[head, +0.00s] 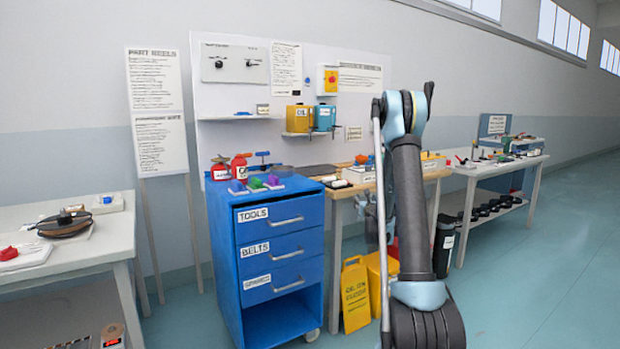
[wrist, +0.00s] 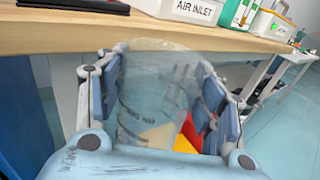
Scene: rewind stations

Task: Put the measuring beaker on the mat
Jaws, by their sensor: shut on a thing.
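In the wrist view my gripper (wrist: 160,72) is shut on the clear measuring beaker (wrist: 150,95), with blue finger pads on both sides of it. The beaker is see-through, with faint printed markings, and appears tilted in this view. It is in front of the wooden bench's edge, apart from the bench top. A dark flat thing (wrist: 75,5), likely the mat, lies on the bench at the upper left.
The wooden bench (wrist: 200,38) carries a white box labelled AIR INLET (wrist: 185,10) right of the dark flat thing. A blue drawer cabinet (head: 268,250) stands left of the bench. A yellow floor sign (head: 355,295) and a dark bin (head: 444,245) stand near it. Floor at right is clear.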

